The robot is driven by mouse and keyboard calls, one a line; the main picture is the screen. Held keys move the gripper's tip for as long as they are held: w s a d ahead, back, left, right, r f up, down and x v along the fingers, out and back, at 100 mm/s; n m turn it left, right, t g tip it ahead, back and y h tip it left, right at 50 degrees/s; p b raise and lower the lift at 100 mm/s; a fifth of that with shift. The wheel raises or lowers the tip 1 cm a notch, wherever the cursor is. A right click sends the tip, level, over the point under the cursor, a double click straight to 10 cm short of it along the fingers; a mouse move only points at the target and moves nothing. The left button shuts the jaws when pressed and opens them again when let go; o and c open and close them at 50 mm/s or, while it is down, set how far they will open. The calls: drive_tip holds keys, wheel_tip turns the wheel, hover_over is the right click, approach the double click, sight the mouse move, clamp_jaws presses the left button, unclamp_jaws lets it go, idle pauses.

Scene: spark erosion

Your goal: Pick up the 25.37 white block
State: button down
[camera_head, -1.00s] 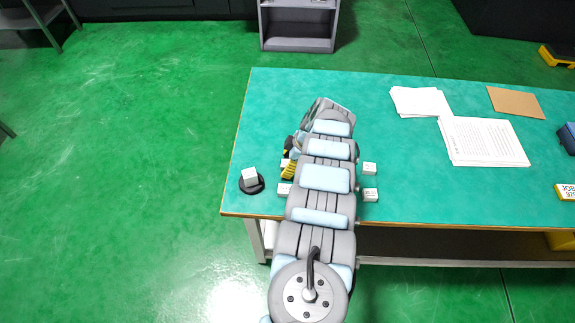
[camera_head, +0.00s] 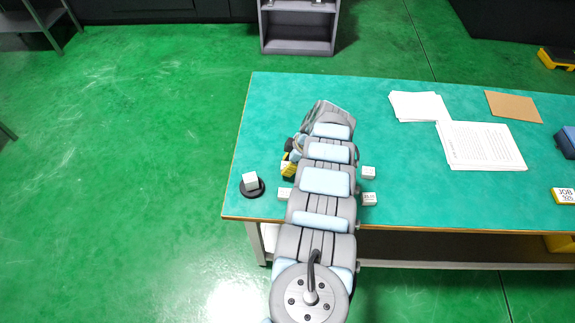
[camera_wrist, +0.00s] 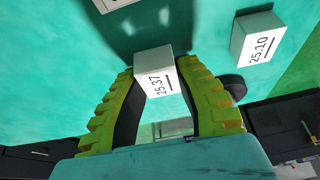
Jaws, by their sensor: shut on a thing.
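The white block marked 25.37 (camera_wrist: 154,74) is between the yellow-green fingers of my gripper (camera_wrist: 160,92) in the wrist view. My gripper is shut on it, with a finger on each side and the printed face toward the camera. In the head view my arm covers most of my gripper, and only a yellow part of it (camera_head: 289,168) shows at the arm's left side. A dark shadow lies on the green surface beyond the block in the wrist view. How high the block is above the table I cannot tell.
A white block marked 25.10 (camera_wrist: 258,38) stands near the right finger. More white blocks (camera_head: 368,172) (camera_head: 369,198) (camera_head: 284,194) sit around my arm on the green table (camera_head: 400,200). A white block (camera_head: 250,181) sits on a black disc at left. Papers (camera_head: 482,145) lie at right.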

sight(288, 163)
wheel_tip(288, 163, up, 2)
drive_tip(key=shift+r+p, duration=0.1)
drive_tip(key=shift+p, duration=0.5)
drive_tip(key=shift+s+r+p, duration=0.1)
drive_tip(key=shift+r+p, duration=0.15)
drive_tip(key=shift+p, duration=0.4)
drive_tip(key=p, duration=0.2)
drive_tip(key=shift+s+r+p, duration=0.3)
drive_tip(key=shift+s+p, duration=0.05)
drive_tip(key=shift+s, duration=0.05)
drive_tip(key=r+p, duration=0.1)
drive_tip(key=p, duration=0.3)
drive_tip(key=shift+s+r, duration=0.2)
drive_tip(key=shift+s, duration=0.2)
drive_tip(key=s+r+p, duration=0.7)
drive_tip(key=s+p, duration=0.5)
drive_tip(key=p, duration=0.7)
drive_tip(key=shift+p, duration=0.4)
drive_tip(key=shift+a, duration=0.1)
